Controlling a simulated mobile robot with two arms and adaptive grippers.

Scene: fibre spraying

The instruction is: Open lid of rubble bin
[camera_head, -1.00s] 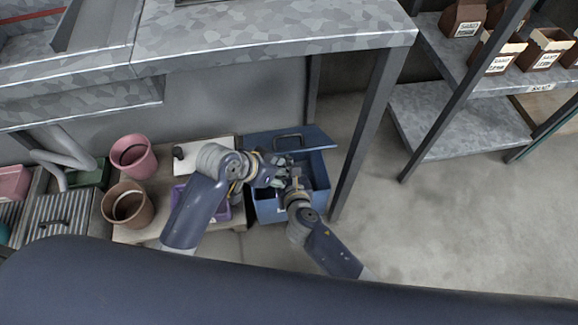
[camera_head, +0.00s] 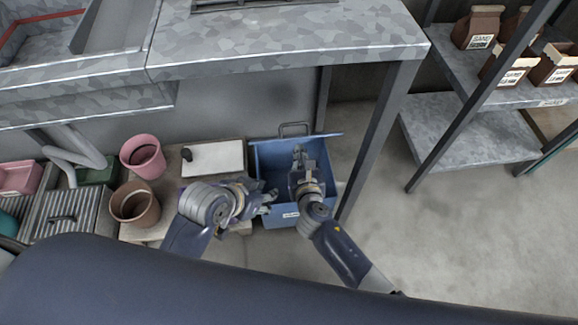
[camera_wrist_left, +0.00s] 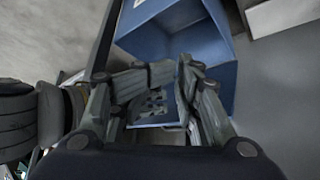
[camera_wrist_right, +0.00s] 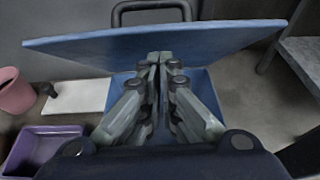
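The blue rubble bin (camera_head: 275,218) stands on the floor beside a table leg. Its blue lid (camera_head: 270,148) is raised and tilted up at the back, with a handle (camera_head: 295,128) at its far edge. The lid spans the right wrist view (camera_wrist_right: 100,52). My right gripper (camera_head: 298,152) is over the bin opening, fingertips together close to the lid's underside; whether they touch it is unclear. My left gripper (camera_head: 270,203) is at the bin's front left edge, with its fingers apart and nothing held. The bin also shows in the left wrist view (camera_wrist_left: 185,40).
A white board (camera_head: 220,157) and a purple tray (camera_wrist_right: 42,150) lie left of the bin. A pink pot (camera_head: 142,158) and a brown pot (camera_head: 135,205) stand further left. The table leg (camera_head: 380,130) is close on the right.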

